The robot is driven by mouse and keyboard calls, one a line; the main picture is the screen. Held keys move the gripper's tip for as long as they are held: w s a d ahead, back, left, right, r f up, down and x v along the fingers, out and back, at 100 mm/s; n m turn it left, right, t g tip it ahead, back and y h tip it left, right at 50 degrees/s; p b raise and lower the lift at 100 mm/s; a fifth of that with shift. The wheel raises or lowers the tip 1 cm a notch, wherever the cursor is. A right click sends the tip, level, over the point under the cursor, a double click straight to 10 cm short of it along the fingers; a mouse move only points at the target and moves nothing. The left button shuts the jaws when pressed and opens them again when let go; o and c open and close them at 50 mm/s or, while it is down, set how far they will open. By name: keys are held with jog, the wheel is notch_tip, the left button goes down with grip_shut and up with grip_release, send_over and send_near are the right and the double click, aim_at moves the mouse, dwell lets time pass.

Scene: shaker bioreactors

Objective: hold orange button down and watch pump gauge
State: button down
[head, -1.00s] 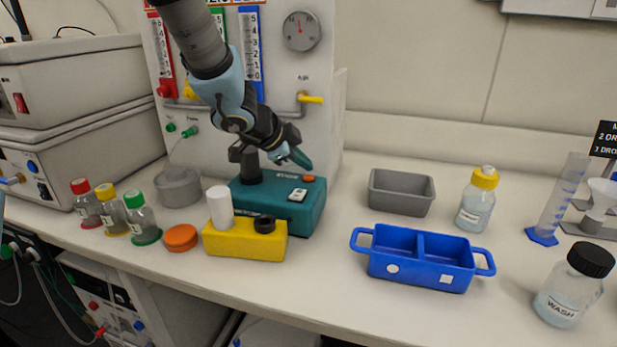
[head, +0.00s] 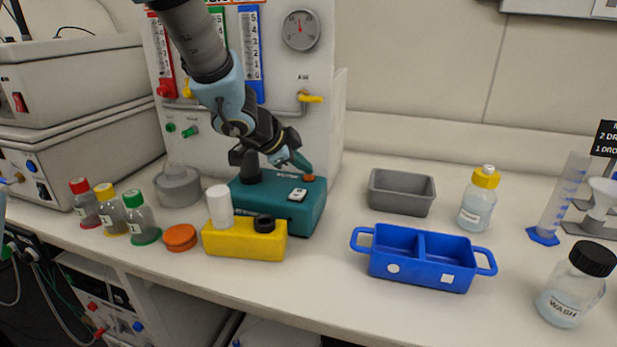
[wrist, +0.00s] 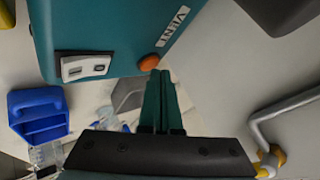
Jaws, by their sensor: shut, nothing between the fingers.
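The orange button (head: 308,178) is on the top right of the teal pump box (head: 308,212). It also shows in the wrist view (wrist: 149,62), right at the ends of the fingers. My gripper (head: 306,170) is shut and empty, and its green fingertips are at the button. In the wrist view my gripper (wrist: 157,74) reaches the button's edge; I cannot tell whether the button is pressed in. A round gauge (head: 300,30) with a red needle pointing about straight up is on the white panel behind the pump.
A yellow-handled tap (head: 311,99) projects from the panel.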

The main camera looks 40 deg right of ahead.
aim_at(304, 178)
jog(key=shift+f+b, duration=0.3)
jog(key=shift+f, duration=0.1)
dwell(1.4)
jog(key=shift+r+p, duration=0.85)
jog(key=shift+p, duration=0.15)
jog(key=shift+r, duration=0.1)
notch_tip(304, 178, up, 5)
jog(key=p, duration=0.5)
